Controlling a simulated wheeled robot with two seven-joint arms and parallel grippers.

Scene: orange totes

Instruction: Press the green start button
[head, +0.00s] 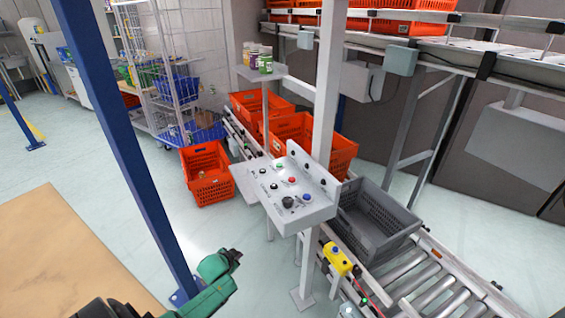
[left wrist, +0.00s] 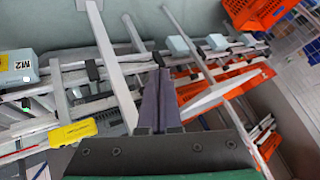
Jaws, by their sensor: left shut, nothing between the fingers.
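The green button (head: 280,166) is small and sits near the upper edge of a tilted light-grey control panel (head: 312,212). A red button (head: 292,180), a blue button (head: 306,197) and black controls (head: 288,202) share the panel. My left gripper (head: 236,256) is in front of the panel, lower and to the left in the picture, apart from it. Its fingers (left wrist: 160,100) are shut with nothing between them in the left wrist view. I cannot make out the green button in that view. My right gripper is not in view.
A blue post (head: 120,140) stands left of the panel and a grey post (head: 322,110) rises just behind it. A yellow box (head: 338,259) is mounted below, beside the roller conveyor (head: 420,285) and a grey tote (head: 370,238). An orange tote (head: 206,180) stands on the floor.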

